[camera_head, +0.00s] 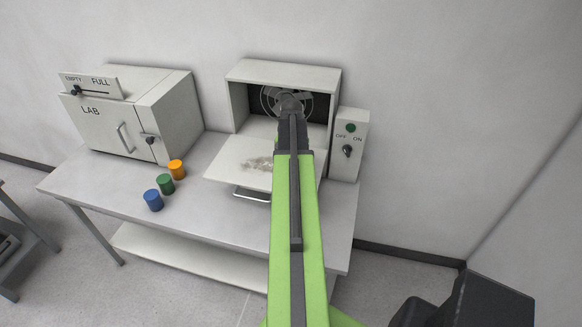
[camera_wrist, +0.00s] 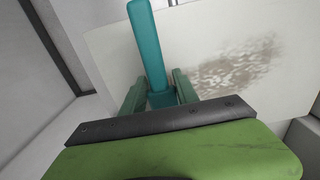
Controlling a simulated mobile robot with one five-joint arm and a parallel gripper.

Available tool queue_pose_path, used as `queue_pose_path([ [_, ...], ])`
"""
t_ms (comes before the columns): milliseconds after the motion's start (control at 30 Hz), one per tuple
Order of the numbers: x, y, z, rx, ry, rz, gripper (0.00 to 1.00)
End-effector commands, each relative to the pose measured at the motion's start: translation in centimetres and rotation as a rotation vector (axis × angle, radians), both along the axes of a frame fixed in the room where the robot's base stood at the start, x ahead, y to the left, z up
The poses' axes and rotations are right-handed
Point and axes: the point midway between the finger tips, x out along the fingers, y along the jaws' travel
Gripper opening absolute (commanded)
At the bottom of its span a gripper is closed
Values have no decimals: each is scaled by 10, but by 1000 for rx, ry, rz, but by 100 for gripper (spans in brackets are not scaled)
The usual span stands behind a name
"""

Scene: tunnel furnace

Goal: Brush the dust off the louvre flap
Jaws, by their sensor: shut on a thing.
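The louvre flap (camera_head: 225,167) is a pale panel lying open in front of a white box with a fan. It has a bar handle at its front edge. A grey-brown dust patch (camera_head: 258,164) lies on the flap; the dust also shows in the wrist view (camera_wrist: 235,68), right of my gripper. My gripper (camera_wrist: 160,86) is shut on a teal brush (camera_wrist: 148,40), of which a long teal bar shows between the fingers, over the flap. Its bristles are not clearly visible. In the head view my arm hides the brush and part of the flap.
The fan housing (camera_head: 238,105) stands behind the flap, with a switch box (camera_head: 349,140) marked OFF and ON on its right. A LAB cabinet (camera_head: 110,125) stands at left. Blue, green and orange cylinders (camera_head: 153,201) stand on the table (camera_head: 215,205) left of the flap.

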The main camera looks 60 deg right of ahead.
Motion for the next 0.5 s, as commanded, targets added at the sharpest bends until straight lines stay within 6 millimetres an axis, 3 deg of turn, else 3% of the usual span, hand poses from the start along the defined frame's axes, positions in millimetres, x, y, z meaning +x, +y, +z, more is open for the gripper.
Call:
queue_pose_path([
  [500,1,0,-7,0,0,1,4],
])
